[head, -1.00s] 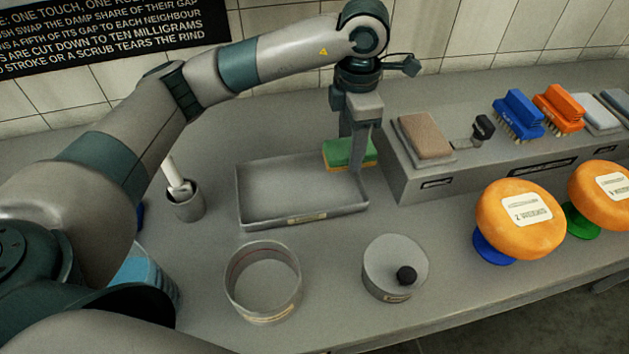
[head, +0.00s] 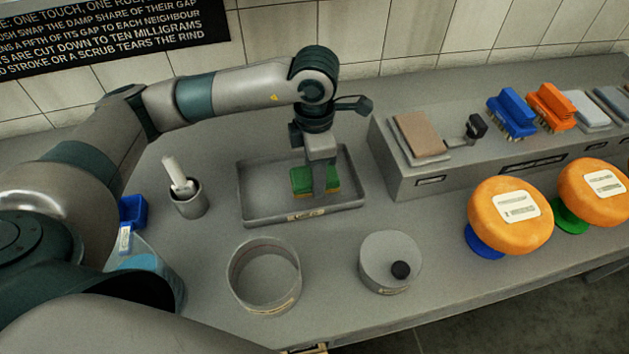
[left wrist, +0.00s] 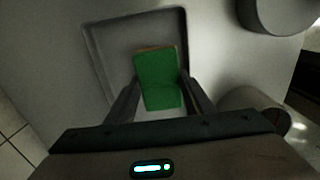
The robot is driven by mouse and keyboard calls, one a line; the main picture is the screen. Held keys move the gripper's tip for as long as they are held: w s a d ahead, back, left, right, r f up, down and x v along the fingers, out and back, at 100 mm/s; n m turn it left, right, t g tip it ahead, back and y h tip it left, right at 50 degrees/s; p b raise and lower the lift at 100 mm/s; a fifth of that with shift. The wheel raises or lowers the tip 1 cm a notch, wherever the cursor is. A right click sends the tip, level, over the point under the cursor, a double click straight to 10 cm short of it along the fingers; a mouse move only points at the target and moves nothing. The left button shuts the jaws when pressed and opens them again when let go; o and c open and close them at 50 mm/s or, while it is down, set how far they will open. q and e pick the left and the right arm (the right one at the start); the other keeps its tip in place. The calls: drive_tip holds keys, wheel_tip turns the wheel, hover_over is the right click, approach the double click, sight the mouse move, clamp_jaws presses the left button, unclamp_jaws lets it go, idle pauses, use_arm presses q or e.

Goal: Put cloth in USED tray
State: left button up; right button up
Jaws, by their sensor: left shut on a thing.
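The cloth looks like a green block-shaped pad with a yellowish-brown underside (head: 302,181). My left gripper (head: 319,190) points down and is shut on it. In the left wrist view the green cloth (left wrist: 158,80) sits between the two fingers of the left gripper (left wrist: 160,98). The shallow grey tray (head: 262,178) lies under it, and the cloth is within the tray's outline, towards its right half. I cannot tell whether the cloth touches the tray floor. The tray's front label is too small to read. My right gripper is out of view.
A round open dish (head: 263,277) and a lidded round pot (head: 388,262) stand in front of the tray. A cup with a white handle (head: 187,198) stands left. A raised grey shelf (head: 405,178) with brushes and pads is right, behind orange cheese wheels (head: 510,217).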

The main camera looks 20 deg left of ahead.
use_arm(q)
wheel_tip(320, 180, down, 3)
drive_tip(key=shift+r+p, duration=0.2)
drive_tip(key=shift+p, duration=0.5)
drive_tip(key=shift+f, duration=0.6)
drive_tip(key=shift+f, duration=0.15)
drive_tip(key=o, duration=0.6)
drive_tip(key=shift+o, duration=0.2)
